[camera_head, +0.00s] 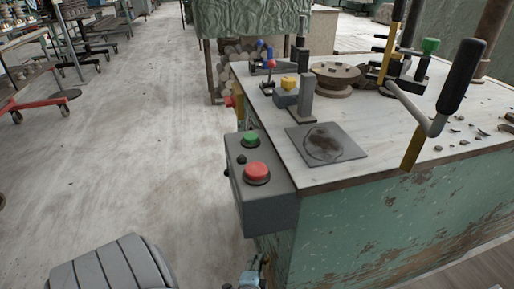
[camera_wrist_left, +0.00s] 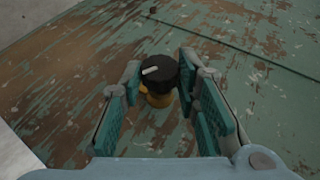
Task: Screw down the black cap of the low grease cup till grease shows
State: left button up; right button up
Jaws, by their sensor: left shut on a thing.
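The low grease cup shows in the left wrist view, with a round black cap (camera_wrist_left: 160,74) bearing a short white mark and a brass-yellow body (camera_wrist_left: 158,99) below it. It stands out from the worn green panel (camera_wrist_left: 75,75). My left gripper (camera_wrist_left: 160,70) has its two fingers on either side of the cap and is shut on it. In the head view only a small part of my left gripper (camera_head: 258,272) shows at the bottom edge, beside the green machine side, and the cup cannot be made out there. No grease can be made out. My right gripper is not in view.
A grey control box (camera_head: 262,205) with green and red buttons juts from the machine just above my left gripper. The machine top (camera_head: 350,178) holds a dark-stained plate (camera_head: 325,145) and a black-handled crank (camera_head: 460,75). Open floor (camera_head: 130,150) lies to the left.

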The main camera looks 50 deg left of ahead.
pick_arm(q)
jog(key=shift+s+d+f+m+t+y, duration=0.15)
jog(key=shift+f+m+t+y, duration=0.2)
jog(key=shift+y, duration=0.35)
jog(key=o, duration=1.2)
jog(key=shift+r, duration=0.1)
jog(key=shift+c, duration=0.2)
jog(key=shift+t, duration=0.25)
notch_tip(320, 180, up, 10)
jog(key=shift+a, duration=0.2)
